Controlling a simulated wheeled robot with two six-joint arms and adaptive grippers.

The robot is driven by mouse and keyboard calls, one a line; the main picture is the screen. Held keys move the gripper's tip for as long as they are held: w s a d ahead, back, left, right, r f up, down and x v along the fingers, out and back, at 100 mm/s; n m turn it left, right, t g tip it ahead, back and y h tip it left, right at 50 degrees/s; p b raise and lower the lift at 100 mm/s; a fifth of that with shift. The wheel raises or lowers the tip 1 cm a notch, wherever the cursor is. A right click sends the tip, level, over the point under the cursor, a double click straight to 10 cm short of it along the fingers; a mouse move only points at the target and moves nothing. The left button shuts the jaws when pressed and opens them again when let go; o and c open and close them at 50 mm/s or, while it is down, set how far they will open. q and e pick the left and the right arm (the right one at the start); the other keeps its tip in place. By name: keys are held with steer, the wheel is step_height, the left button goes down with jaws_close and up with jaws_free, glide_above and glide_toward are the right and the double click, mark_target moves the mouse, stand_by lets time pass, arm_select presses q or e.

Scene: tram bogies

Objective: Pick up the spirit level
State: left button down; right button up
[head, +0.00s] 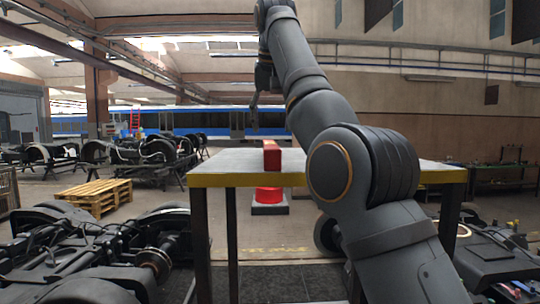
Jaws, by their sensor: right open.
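The spirit level (272,157) appears as a red bar on the grey tabletop, seen nearly end-on near the front edge. My right gripper (256,105) hangs from my right arm, pointing down, above the table and slightly left of the spirit level in the picture. It is small and partly hidden by its own wrist; it is open and apart from the spirit level. My right arm covers the right part of the tabletop. My left gripper is out of view.
The table (225,180) has a yellow front edge and dark legs. Bogies (90,255) flank the table, a wooden pallet stack (95,195) stands left, and a blue-white tram (210,122) is behind. The left tabletop is clear.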

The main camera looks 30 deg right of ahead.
mark_target(270, 145)
steer(key=x, duration=0.2)
steer(key=shift+w+f, duration=0.1)
steer(key=shift+f, duration=0.25)
steer(key=w+f, duration=0.1)
steer(key=w+d+f, duration=0.1)
steer(key=shift+w+d+b, duration=0.3)
steer(key=shift+b, duration=0.05)
steer(key=shift+b+x, duration=0.3)
steer(key=shift+x, duration=0.75)
steer(key=shift+a+f, duration=0.1)
steer(key=shift+f, duration=0.15)
steer(key=shift+w+f, duration=0.15)
steer(key=shift+w, duration=0.05)
steer(key=shift+s, duration=0.15)
steer(key=c, duration=0.8)
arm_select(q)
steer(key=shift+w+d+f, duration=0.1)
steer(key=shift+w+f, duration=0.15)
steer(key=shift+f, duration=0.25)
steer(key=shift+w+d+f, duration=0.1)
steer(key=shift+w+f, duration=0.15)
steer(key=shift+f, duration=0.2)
arm_select(e)
jaws_close()
